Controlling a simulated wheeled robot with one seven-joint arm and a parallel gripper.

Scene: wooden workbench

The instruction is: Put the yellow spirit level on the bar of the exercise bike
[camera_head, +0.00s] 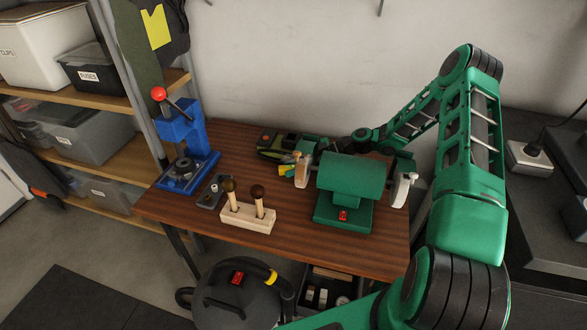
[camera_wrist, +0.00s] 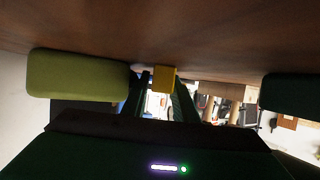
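The yellow spirit level (camera_head: 284,168) is mostly hidden at the back of the bench, left of the green bench grinder (camera_head: 345,178). In the wrist view a small yellow block face (camera_wrist: 165,79), likely the level, shows at my fingertips. My gripper (camera_wrist: 163,84) has one finger on each side of this block, low over the wooden bench top. The right finger looks close against it; whether both fingers press on it I cannot tell. In the head view my gripper is partly hidden beside the grinder. I cannot make out an exercise bike or its bar in either view.
A blue press (camera_head: 186,150) with a red knob stands at the bench's left. A pale wooden block (camera_head: 248,217) with two handled tools is near the front. A green and black tool (camera_head: 270,145) lies at the back. A black round machine (camera_head: 237,305) stands below the front edge.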

